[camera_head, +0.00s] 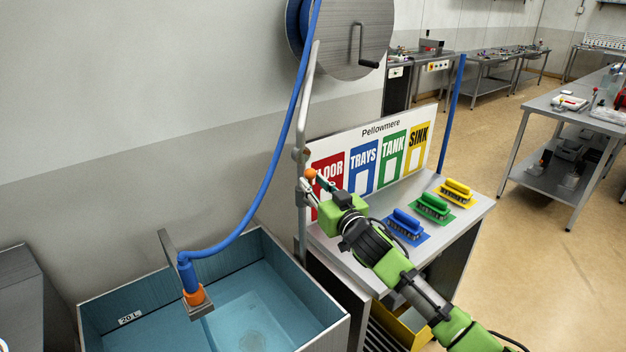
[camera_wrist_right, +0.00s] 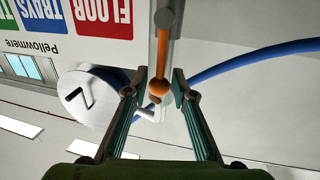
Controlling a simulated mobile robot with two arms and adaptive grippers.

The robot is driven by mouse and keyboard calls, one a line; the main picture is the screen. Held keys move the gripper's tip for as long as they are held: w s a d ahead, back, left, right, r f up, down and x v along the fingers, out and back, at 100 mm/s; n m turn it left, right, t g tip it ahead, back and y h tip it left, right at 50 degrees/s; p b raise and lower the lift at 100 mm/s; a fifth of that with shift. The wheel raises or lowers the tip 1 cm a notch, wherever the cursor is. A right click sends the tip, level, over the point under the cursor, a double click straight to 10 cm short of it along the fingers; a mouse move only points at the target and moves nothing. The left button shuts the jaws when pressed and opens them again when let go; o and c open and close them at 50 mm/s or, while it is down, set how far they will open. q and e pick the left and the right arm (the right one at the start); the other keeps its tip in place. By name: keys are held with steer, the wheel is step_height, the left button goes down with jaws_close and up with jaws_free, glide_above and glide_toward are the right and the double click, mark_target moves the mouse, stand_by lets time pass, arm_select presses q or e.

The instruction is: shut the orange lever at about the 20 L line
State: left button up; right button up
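The orange lever (camera_wrist_right: 161,60) with its round knob (camera_wrist_right: 159,88) sits on a grey upright pipe (camera_head: 302,215). Its knob also shows in the head view (camera_head: 310,173). My right gripper (camera_wrist_right: 157,92) is open, with one finger on either side of the knob; contact is not clear. In the head view the right gripper (camera_head: 322,182) is beside the pipe.
A blue hose (camera_head: 262,195) runs to an orange-collared nozzle (camera_head: 194,296) over the tank, with a blue streak below it. Blue, green and yellow brushes (camera_head: 433,206) stand on the bench right of the pipe, before a sign board (camera_head: 345,140). A hose reel (camera_head: 345,40) hangs above.

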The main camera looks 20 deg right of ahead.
steer(key=shift+w+a, duration=0.1)
steer(key=shift+w, duration=0.4)
jaws_close()
